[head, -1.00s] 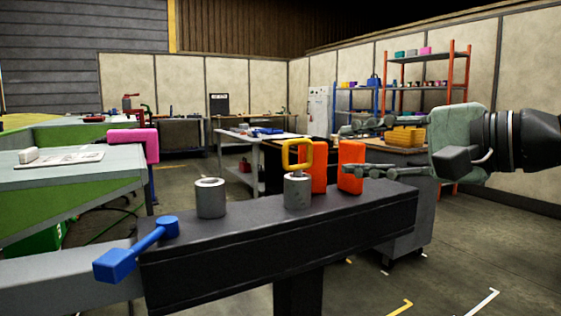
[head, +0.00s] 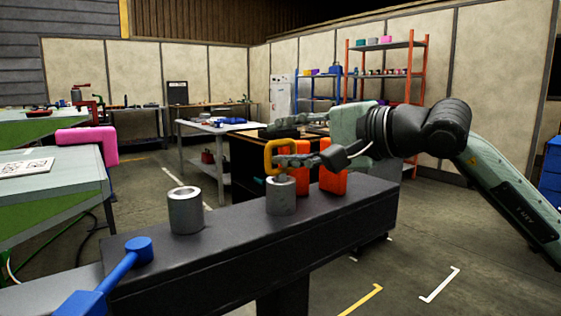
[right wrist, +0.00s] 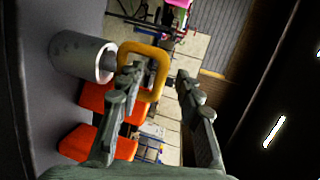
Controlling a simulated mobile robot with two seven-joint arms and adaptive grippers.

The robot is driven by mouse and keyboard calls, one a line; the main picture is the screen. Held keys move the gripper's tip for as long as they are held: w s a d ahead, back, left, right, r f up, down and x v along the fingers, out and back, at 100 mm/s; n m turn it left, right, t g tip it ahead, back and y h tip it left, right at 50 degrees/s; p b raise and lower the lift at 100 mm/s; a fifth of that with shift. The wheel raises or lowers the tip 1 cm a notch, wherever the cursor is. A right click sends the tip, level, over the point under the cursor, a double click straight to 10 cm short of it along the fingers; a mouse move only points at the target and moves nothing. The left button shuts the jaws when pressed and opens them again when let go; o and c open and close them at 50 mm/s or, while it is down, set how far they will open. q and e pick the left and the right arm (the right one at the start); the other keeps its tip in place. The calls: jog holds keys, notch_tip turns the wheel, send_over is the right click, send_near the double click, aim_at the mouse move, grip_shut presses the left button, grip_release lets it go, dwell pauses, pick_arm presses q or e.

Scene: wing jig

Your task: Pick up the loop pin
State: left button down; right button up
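The loop pin shows a yellow loop handle (head: 269,158) standing above a grey cylindrical socket (head: 281,196) on the dark beam. Its lower part is hidden in the socket. My right gripper (head: 276,146) is open at the loop, with one finger overlapping the loop and the other above and behind it. In the right wrist view, the yellow loop (right wrist: 160,60) lies partly between the two spread fingers, one finger crossing in front of it. I cannot tell whether that finger touches it. My left gripper is not in view.
Two orange blocks (head: 333,182) stand right beside the loop pin. A pink bracket (head: 88,143) sits on the green table at left.

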jog(key=shift+w+a+f, duration=0.15)
jog(key=shift+w+a, duration=0.2)
jog(key=shift+a, duration=0.05)
grip_shut()
notch_tip(320, 180, up, 10)
jog(key=shift+r, duration=0.1)
dwell(0.7)
